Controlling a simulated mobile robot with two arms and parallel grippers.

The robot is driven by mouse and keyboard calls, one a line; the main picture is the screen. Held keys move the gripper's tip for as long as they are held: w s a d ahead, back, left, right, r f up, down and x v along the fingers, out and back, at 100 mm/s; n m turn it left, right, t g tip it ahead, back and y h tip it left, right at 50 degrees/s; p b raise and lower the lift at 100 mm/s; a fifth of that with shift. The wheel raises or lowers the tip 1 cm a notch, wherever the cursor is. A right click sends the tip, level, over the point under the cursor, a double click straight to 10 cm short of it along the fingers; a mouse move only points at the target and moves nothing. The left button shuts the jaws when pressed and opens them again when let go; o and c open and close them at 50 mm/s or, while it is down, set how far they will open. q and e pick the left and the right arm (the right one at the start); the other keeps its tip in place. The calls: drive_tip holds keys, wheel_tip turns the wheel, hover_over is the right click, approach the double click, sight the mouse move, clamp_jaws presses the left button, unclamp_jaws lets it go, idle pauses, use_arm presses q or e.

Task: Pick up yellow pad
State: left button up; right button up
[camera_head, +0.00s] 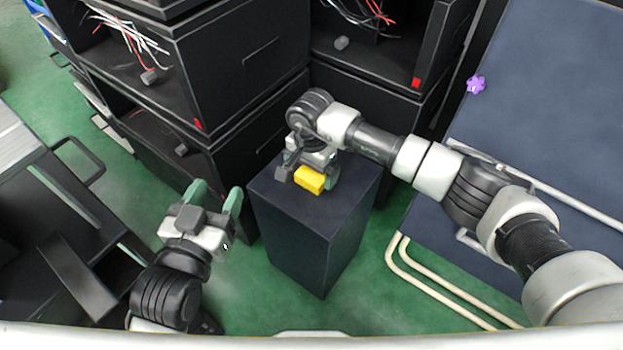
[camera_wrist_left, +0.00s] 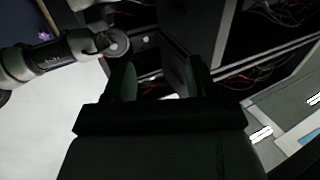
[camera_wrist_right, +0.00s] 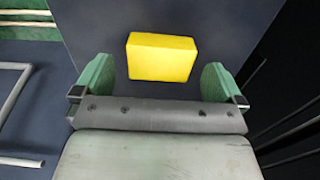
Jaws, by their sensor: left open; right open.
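The yellow pad (camera_head: 309,179) is a small block on top of the dark box-shaped stand (camera_head: 318,230). In the right wrist view the yellow pad (camera_wrist_right: 162,57) lies ahead of the fingers, centred between them. My right gripper (camera_head: 308,176) is open above the stand, close to the pad; the right wrist view shows both green fingertips (camera_wrist_right: 158,80) apart, with nothing between them. My left gripper (camera_head: 217,194) is open and empty, to the left of the stand. The left wrist view (camera_wrist_left: 156,82) also shows its fingers apart.
Black cabinets (camera_head: 225,70) with loose wires stand behind the stand. A dark blue table (camera_head: 560,110) with a purple star-shaped object (camera_head: 476,84) is at the right. Pale bent tubes (camera_head: 440,290) stand beside it. Green floor (camera_head: 240,300) is open in front of the stand.

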drive_tip(key=shift+f, duration=1.35)
drive_tip(key=c, duration=0.9)
use_arm(q)
drive_tip(key=shift+d+r+t+h, duration=0.15)
drive_tip(key=shift+r+t+h, duration=0.05)
drive_tip(key=shift+r+t, duration=0.35)
drive_tip(key=shift+d+r+t+h, duration=0.1)
drive_tip(key=shift+r+t+h, duration=0.1)
drive_tip(key=shift+r+t, duration=0.35)
drive_tip(key=shift+r, duration=0.1)
use_arm(e)
drive_tip(key=shift+r, duration=0.1)
